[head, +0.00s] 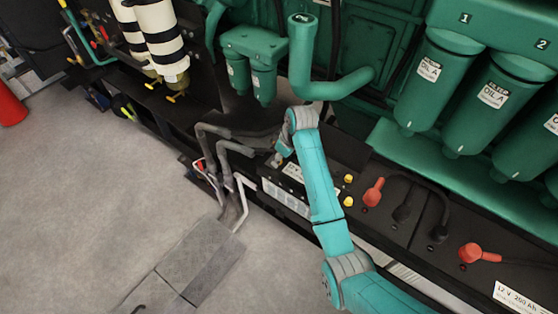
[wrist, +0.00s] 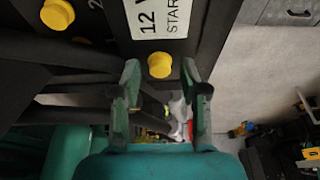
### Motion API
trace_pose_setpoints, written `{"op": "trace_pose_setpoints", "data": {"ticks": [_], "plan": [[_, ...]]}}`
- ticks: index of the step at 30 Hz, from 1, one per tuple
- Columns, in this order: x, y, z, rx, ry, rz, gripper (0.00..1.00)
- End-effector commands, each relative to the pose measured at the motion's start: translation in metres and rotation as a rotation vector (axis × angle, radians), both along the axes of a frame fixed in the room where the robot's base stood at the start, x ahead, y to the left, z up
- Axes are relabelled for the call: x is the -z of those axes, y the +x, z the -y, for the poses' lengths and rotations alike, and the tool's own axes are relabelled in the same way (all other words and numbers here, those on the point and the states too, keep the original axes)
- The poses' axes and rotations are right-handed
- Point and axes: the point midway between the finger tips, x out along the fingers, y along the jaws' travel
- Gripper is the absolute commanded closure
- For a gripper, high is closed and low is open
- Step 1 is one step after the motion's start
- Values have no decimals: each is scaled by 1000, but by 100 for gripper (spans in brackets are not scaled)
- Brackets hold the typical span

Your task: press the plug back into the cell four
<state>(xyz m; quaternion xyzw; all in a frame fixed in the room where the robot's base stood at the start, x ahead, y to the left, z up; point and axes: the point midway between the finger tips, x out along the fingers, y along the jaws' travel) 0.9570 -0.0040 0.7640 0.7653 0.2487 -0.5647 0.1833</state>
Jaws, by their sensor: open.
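In the wrist view a round yellow plug (wrist: 160,65) sits on the black battery top (wrist: 112,45), beside the white "12 V START" label (wrist: 158,18). My gripper (wrist: 160,72) is open, with one finger to each side of this plug in the picture. I cannot tell whether the fingers touch it or how far it stands up. Another yellow plug (wrist: 57,14) is at the upper left, near a numeral 2. The number of the cell between my fingers is not readable. In the head view my wrist is over the battery and hides part of its top.
In the head view two yellow plugs (head: 348,190) show right of my arm. Red terminal covers (head: 374,192) and black cables lie further right. Grey pipes (head: 222,140) stand close left of my wrist. Green oil filters (head: 437,80) hang above right. Floor at lower left is open.

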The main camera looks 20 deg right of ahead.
Motion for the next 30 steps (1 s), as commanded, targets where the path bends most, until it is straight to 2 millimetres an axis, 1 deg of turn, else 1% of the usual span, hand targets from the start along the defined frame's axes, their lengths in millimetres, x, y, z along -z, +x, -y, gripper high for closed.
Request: {"op": "trace_pose_setpoints", "data": {"ticks": [3,4,5,6,8,9,17,30], "plan": [[0,0,0,0,0,0,56],[0,0,0,0,0,0,61],[0,0,0,0,0,0,69],[0,0,0,0,0,0,79],[0,0,0,0,0,0,94],[0,0,0,0,0,0,98],[-2,0,0,0,1,1,99],[-30,1,0,-1,0,2,99]]}}
